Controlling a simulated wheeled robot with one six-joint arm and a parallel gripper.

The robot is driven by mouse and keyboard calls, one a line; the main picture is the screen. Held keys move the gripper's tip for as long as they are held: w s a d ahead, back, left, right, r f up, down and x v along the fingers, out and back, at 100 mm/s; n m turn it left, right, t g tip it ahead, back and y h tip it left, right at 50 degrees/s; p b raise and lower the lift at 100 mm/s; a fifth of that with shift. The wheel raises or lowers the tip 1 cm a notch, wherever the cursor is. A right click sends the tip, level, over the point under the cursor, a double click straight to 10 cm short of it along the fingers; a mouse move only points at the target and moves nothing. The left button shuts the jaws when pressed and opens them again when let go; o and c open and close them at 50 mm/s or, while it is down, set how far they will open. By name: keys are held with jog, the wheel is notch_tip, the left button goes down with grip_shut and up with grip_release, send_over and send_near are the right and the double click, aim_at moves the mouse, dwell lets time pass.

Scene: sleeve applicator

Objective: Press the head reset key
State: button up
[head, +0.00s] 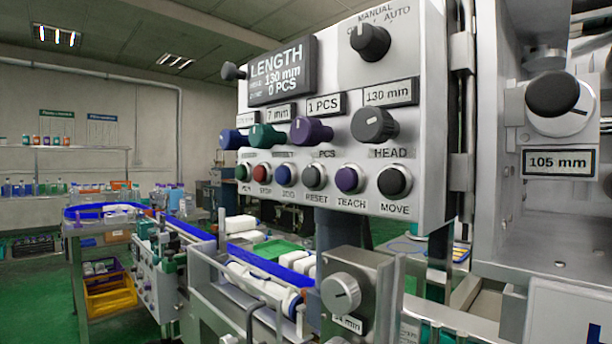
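The control panel (345,150) is a grey box at the upper middle of the view. Along its lower row are round push keys with bright rings. The key labelled RESET (313,177) has a dark cap, between a blue key (285,175) and a purple key marked TEACH (347,180). A black key marked MOVE (394,181) is at the right end. A red STOP key (262,173) and a green key (243,171) are on the left. A dark grey knob marked HEAD (375,125) sits above. My gripper is not in view.
Several coloured knobs stick out above the keys, below a LENGTH display (283,70). A MANUAL/AUTO selector (370,42) is above. A black knob with a 105 mm tag (560,162) is at right. A conveyor (180,235) with blue guides runs at left, and a grey knob (341,293) stands below.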

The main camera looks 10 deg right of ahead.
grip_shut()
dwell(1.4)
